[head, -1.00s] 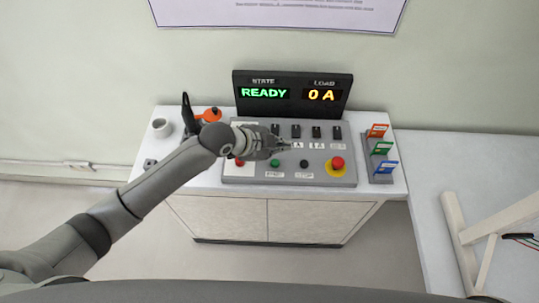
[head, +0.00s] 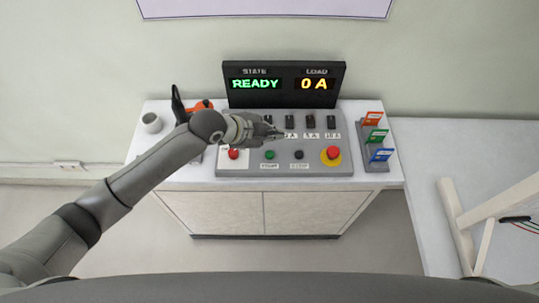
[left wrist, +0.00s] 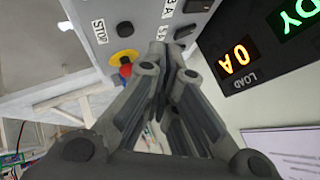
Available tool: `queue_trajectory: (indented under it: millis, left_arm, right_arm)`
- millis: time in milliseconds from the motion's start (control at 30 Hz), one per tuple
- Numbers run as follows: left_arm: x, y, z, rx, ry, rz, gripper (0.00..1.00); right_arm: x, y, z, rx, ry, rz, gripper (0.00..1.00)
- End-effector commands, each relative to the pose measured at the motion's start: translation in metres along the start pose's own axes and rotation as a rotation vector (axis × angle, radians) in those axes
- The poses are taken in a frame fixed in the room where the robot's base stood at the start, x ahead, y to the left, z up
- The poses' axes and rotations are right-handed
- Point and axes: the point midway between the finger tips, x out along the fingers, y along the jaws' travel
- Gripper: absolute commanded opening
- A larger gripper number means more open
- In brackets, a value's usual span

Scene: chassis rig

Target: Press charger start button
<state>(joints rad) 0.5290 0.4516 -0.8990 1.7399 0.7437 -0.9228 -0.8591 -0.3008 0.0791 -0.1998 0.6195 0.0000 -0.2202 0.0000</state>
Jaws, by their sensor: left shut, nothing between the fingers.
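The charger panel (head: 320,170) is a grey sloped box on the white cabinet. Its green START button (head: 270,155) sits in the front row, between a red button (head: 233,154) and a black STOP button (head: 299,155). The display (head: 285,84) behind reads READY and 0 A. My left gripper (head: 277,133) is shut and empty, above the panel, behind the green button in the picture and apart from it. In the left wrist view the shut fingers (left wrist: 163,52) point at the panel; the green button is not visible there. My right gripper is not in view.
A red mushroom button on a yellow base (head: 331,154) is at the panel's right. Black switches (head: 310,121) line the back row. A rack of coloured cards (head: 376,138) stands right, a white cup (head: 152,123) left. A pale frame (head: 460,225) is on the right table.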

Motion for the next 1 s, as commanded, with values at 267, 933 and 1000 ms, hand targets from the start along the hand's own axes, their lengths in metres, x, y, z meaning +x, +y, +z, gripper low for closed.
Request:
queue_trajectory:
  millis: [267, 933, 1000]
  left_arm:
    - [0.029, 0.021, 0.022, -0.001, 0.0, -0.001, 0.0]
    - [0.048, 0.034, 0.034, 0.0, 0.0, 0.0, 0.0]
    - [0.048, 0.034, 0.034, 0.0, 0.0, 0.0, 0.0]
  right_arm:
    - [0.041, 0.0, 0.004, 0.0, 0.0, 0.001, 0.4]
    - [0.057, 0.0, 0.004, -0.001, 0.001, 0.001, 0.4]
    - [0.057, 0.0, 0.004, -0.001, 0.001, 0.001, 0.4]
